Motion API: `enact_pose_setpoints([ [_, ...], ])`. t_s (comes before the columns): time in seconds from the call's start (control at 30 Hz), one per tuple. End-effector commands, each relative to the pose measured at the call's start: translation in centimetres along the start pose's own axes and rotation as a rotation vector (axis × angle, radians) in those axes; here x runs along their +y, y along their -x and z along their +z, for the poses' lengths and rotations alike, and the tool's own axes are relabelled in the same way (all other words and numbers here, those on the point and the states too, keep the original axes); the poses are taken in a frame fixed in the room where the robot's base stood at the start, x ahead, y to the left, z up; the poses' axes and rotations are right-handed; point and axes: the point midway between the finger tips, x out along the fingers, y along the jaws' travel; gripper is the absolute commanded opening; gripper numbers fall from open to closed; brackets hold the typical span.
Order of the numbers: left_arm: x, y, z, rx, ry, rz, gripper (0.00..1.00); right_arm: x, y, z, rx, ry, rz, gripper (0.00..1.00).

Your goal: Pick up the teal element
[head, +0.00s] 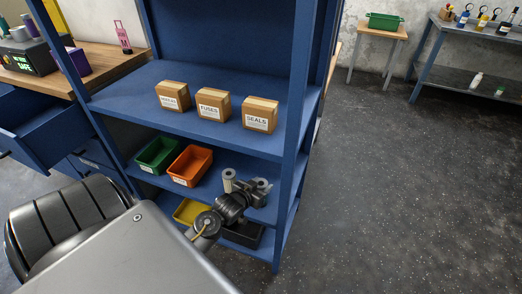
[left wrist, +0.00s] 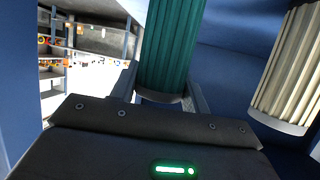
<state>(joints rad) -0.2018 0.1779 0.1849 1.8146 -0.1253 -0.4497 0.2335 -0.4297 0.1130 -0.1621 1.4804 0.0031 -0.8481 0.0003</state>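In the head view my left gripper (head: 262,186) reaches into the shelf below the boxes, and I cannot make out the teal colour there. A cream pleated element (left wrist: 290,75) stands apart at the right of the left wrist view. My right gripper is not in view.
The blue shelf unit (head: 205,92) holds several cardboard boxes (head: 213,104). A green bin (head: 157,155) and an orange bin (head: 190,166) stand left of my gripper. A yellow bin (head: 188,211) and a black bin (head: 243,235) sit lower. A blue upright (head: 291,150) stands close on the right.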

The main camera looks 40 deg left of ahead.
Motion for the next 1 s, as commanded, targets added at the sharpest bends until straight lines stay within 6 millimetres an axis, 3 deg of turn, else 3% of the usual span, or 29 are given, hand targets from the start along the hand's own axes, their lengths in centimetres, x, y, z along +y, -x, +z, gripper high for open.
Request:
enact_pose_setpoints([
  [0.13,0.0,0.0,0.0,0.001,0.0,0.0,0.2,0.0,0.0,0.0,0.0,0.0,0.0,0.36],
  [0.47,0.0,0.2,-0.7,0.002,-0.001,0.0,0.2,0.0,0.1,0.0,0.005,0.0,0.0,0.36],
  [1.0,0.0,3.5,-8.7,0.002,-0.001,0.001,0.2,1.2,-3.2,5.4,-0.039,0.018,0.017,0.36],
])
